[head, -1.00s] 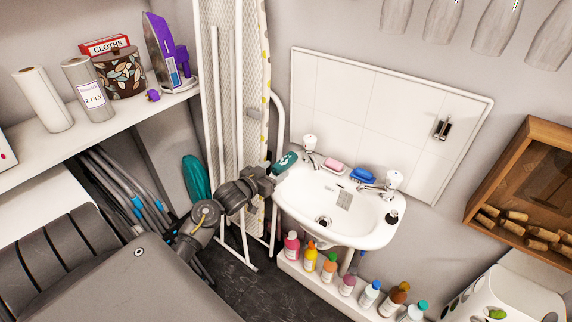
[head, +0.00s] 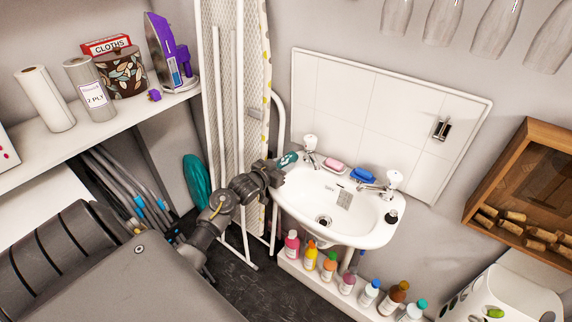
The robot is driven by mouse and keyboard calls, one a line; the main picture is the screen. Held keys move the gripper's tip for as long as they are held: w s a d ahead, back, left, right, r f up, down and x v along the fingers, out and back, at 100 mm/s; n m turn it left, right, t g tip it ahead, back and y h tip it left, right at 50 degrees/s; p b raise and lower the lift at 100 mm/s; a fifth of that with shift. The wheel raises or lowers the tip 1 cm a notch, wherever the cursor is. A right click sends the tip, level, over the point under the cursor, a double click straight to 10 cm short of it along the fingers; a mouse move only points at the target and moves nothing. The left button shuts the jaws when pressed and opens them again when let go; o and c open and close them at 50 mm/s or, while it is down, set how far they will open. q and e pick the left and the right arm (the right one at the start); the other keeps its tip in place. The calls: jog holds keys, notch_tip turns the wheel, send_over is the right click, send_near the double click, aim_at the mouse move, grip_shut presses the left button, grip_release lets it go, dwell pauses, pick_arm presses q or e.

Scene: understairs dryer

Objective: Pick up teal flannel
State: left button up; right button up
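A small teal cloth with a white mark (head: 288,159), which looks like the flannel, lies at the back left corner of the white sink (head: 368,228), beside the left tap. My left gripper (head: 279,171) is at the sink's left rim, right up against the near side of the cloth in the picture and covering part of it. Its fingers are too small and dark to tell whether they are open or touch the cloth. My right gripper is not in view.
A pink soap (head: 334,165) and a blue sponge (head: 362,174) sit along the sink's back edge. Several bottles (head: 329,266) stand on a low ledge below. The ironing board (head: 252,100) leans upright behind my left arm. A teal rounded object (head: 196,184) stands left of it.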

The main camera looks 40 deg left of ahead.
pick_arm(q)
jog(key=c, duration=0.4)
jog(key=shift+c, duration=0.2)
